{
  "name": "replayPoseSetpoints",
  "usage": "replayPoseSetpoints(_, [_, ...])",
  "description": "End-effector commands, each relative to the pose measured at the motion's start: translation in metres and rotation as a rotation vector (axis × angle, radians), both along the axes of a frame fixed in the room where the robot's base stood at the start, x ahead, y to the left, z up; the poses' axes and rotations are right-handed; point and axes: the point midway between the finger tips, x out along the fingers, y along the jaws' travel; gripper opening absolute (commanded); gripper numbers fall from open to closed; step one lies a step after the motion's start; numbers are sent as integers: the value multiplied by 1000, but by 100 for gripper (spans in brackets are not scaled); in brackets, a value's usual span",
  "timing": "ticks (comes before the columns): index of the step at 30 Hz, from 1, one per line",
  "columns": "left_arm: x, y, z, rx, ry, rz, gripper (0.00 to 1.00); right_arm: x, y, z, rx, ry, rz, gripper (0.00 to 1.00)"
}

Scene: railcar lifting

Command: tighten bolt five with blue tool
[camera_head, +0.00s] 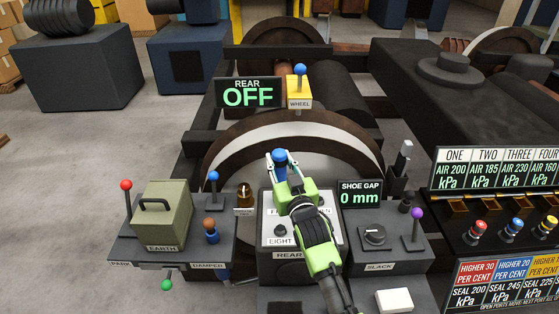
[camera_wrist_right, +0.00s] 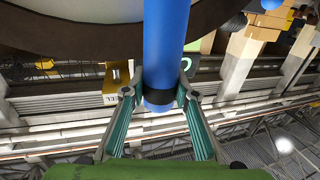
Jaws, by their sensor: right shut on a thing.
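My right gripper (camera_head: 284,166) is above the REAR panel, in front of the large wheel. Its fingers are shut on a blue tool (camera_head: 279,157), whose blue top shows between them in the head view. In the right wrist view the blue tool (camera_wrist_right: 165,45) is a long blue cylinder with a black band near its lower end, between the two fingertips (camera_wrist_right: 158,92). Its far end runs out of the top of that view. No bolt marked five can be made out. My left gripper is not in view.
The REAR panel (camera_head: 267,229) has an EIGHT button. Left of it stand a brass piece (camera_head: 244,195), a blue-knobbed lever (camera_head: 213,188) and the green EARTH box (camera_head: 162,215). Right of it are the SHOE GAP display (camera_head: 360,194), reading 0 mm, and a purple-knobbed lever (camera_head: 416,225).

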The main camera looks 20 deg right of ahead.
Motion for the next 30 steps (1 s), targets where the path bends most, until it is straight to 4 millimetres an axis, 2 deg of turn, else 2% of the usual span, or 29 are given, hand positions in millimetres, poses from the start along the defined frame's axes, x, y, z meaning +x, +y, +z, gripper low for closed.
replayPoseSetpoints(14, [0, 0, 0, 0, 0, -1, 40, 0, 0, 3, 0, -6, 0, 1])
replayPoseSetpoints(30, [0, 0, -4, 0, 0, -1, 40, 0, 0, -4, 0, -5, 0, 1])
